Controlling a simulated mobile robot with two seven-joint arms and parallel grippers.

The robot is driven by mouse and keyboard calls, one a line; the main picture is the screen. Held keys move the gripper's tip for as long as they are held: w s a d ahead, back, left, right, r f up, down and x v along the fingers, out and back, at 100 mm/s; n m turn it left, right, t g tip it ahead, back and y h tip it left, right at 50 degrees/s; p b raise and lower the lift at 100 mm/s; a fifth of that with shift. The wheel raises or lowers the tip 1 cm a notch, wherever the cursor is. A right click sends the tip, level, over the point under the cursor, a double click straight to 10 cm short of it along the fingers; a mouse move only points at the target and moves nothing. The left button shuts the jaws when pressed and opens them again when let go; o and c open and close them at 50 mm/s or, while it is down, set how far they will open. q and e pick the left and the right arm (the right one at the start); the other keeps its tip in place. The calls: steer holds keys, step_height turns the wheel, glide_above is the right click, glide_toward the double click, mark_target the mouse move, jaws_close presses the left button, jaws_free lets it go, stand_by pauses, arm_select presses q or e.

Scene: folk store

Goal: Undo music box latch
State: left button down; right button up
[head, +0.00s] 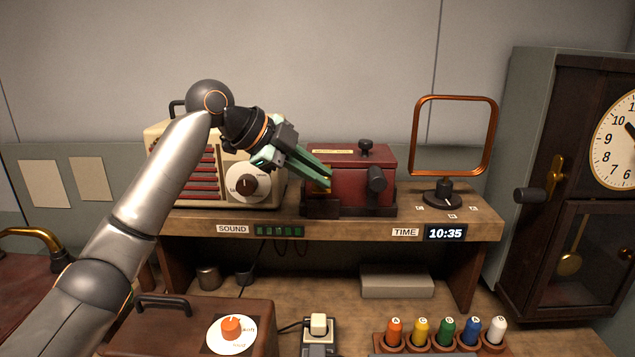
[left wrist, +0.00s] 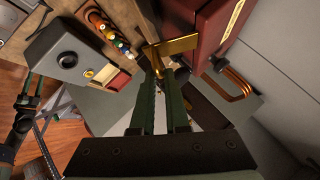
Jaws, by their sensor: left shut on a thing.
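The dark red music box (head: 345,165) sits on the wooden shelf, with a knob on its lid and a dark crank knob on its front. Its brass latch (left wrist: 178,46) shows clearly in the left wrist view; in the head view it is mostly behind my fingers. My left gripper (head: 322,180) comes in from the left, its green fingers shut on the latch at the box's left front. In the left wrist view the fingertips (left wrist: 165,74) close on the lower end of the brass piece. The box lid looks down.
A cream radio (head: 225,190) with a dial stands left of the box, behind my arm. A copper-framed loop (head: 490,135) stands to its right. A clock cabinet (head: 550,200) is at far right. Several coloured pegs (head: 420,332) and a white-topped switch (head: 318,325) are below.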

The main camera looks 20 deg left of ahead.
arm_select(q)
steer(key=shift+w+r+n+g, duration=0.25)
steer(key=shift+r+n+g, duration=0.35)
steer(key=shift+r+g, duration=0.45)
steer(key=shift+f+h, duration=0.15)
steer(key=shift+h, duration=0.15)
steer(key=c, duration=0.9)
jaws_free()
steer(key=shift+a, duration=0.1)
steer(key=v, duration=1.2)
steer(key=shift+w+a+r, duration=0.1)
steer(key=shift+w+r, duration=0.05)
steer(key=shift+r, duration=0.2)
steer(key=shift+f, duration=0.1)
